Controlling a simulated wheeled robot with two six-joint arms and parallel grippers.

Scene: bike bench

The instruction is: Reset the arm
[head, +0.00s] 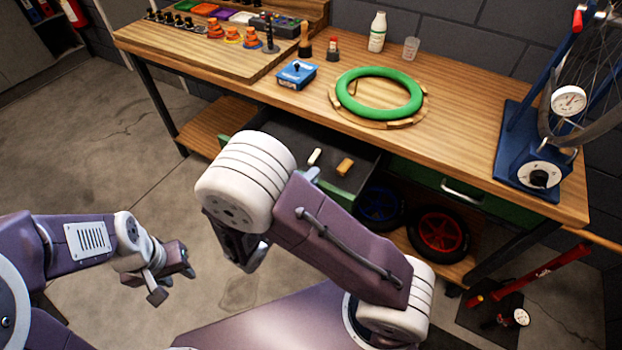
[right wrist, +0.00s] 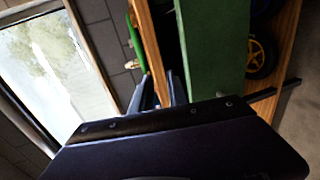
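My left gripper (head: 174,284) is at the lower left of the head view, over the floor and clear of the bench. Its fingers are apart and nothing is between them. My right arm is folded across the middle of the head view, in front of the open drawer (head: 365,172), and its gripper is mostly hidden there. In the right wrist view the right gripper (right wrist: 162,92) has two dark fingers with a gap between them and no held object visible. A wooden edge and a green panel (right wrist: 215,45) lie beyond the fingertips.
The wooden bench (head: 465,130) holds a green ring (head: 379,111), a blue box (head: 297,74), bottles and a wheel stand (head: 525,150). The drawer holds a white piece (head: 314,156) and an orange-brown block (head: 345,167). Wheels (head: 437,232) stand below. Floor at left is clear.

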